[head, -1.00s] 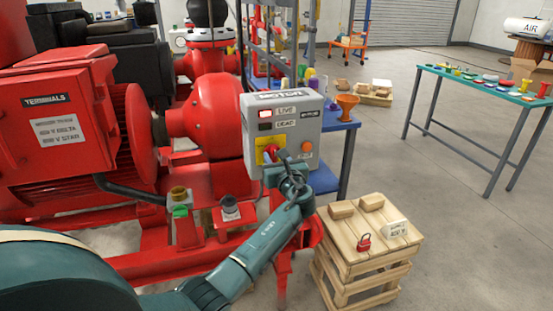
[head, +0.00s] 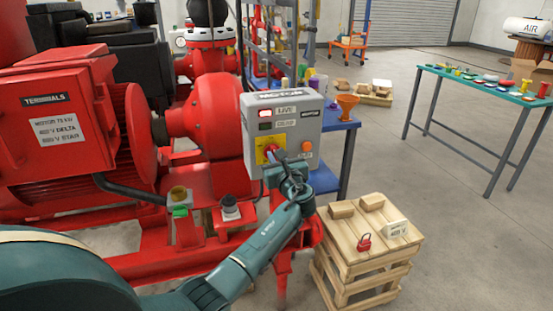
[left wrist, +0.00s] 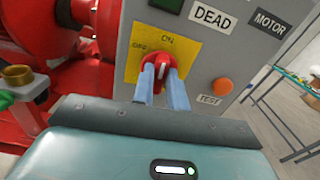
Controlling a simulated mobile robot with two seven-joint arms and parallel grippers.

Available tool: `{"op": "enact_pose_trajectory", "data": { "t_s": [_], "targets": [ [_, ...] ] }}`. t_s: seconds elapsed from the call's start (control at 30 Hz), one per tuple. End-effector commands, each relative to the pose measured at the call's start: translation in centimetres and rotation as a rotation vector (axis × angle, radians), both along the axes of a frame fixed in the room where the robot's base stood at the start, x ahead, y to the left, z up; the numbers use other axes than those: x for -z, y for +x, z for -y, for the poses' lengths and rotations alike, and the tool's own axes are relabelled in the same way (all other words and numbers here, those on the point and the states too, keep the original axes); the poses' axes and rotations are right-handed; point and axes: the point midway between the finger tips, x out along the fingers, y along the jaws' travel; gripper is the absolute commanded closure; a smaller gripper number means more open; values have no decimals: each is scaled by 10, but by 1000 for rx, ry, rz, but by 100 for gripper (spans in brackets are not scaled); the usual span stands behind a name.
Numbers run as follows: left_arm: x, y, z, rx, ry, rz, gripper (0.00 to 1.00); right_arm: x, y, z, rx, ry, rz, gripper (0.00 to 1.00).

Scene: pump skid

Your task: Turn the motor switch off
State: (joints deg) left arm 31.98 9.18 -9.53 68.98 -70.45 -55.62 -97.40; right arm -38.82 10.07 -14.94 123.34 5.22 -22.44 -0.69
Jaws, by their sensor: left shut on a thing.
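The grey motor switch box (head: 308,132) stands beside the red pump, with a yellow plate (left wrist: 188,60) marked ON at the top and OFF at the left. The red rotary switch (left wrist: 163,62) sits on this plate; its white mark points roughly up towards ON. My left gripper (left wrist: 162,85) is shut on the switch handle, with one pale blue finger on each side. In the head view the left gripper (head: 279,160) partly hides the switch. The LIVE window (head: 265,113) looks red; the DEAD window (left wrist: 168,4) looks dark green. My right gripper is out of view.
An orange TEST button (left wrist: 222,86) is right of the switch. A wooden crate (head: 350,268) with a red padlock (head: 364,242) and a tag (head: 396,228) stands at the lower right. The red motor (head: 65,140) fills the left.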

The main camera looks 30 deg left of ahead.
Motion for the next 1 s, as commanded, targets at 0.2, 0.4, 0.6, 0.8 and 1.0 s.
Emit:
{"op": "enact_pose_trajectory", "data": {
  "t_s": [0.2,0.4,0.6,0.8,1.0],
  "targets": [
    [2,-1,-1,-1,-99,116,100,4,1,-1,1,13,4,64],
    [4,-2,-1,-1,-222,259,100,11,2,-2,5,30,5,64],
    [5,-2,-1,0,-346,404,100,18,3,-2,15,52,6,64],
    [6,-3,-2,-1,-471,549,100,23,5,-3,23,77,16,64],
    [7,-3,-2,-1,-594,694,100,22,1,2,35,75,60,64]
  ]
}}
